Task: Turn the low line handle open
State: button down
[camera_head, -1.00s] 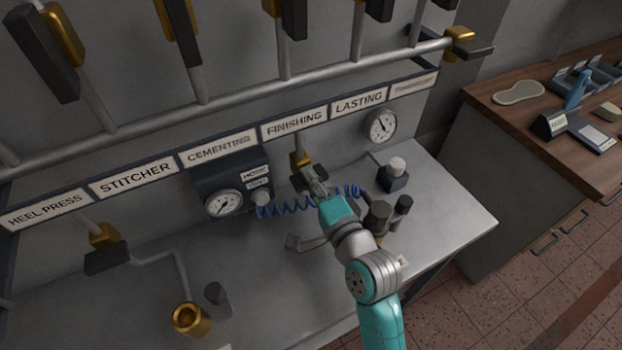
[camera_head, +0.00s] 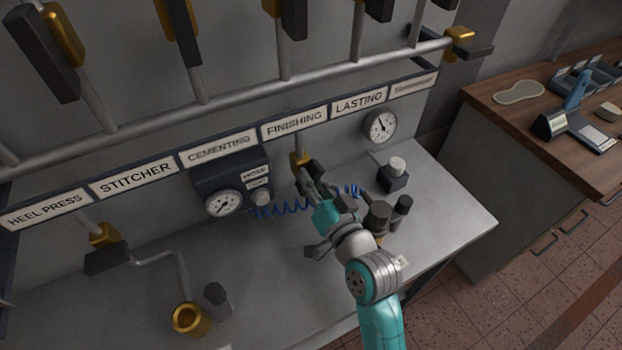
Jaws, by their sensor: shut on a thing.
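The low line handle (camera_head: 316,167) is a dark lever on a small brass valve (camera_head: 299,159), under the FINISHING label on the wall panel. My gripper (camera_head: 308,182) is at this handle and shut on it, reaching in from the lower right. The fingers and part of the lever overlap, so the exact grip is partly hidden. The handle now stands at a slant to the wall.
Another brass valve (camera_head: 103,235) with a dark handle (camera_head: 107,257) sits at the left. A blue coiled hose (camera_head: 285,209) runs behind my arm. Gauges (camera_head: 222,203), a dark block with a white knob (camera_head: 393,176) and dark cylinders (camera_head: 377,215) stand close by.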

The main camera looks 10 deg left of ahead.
jog(key=n, duration=0.6)
jog(key=shift+n, duration=0.3)
dwell(0.5)
jog(key=c, duration=1.1)
grip_release()
jog(key=v, duration=1.2)
jog(key=shift+f, duration=0.1)
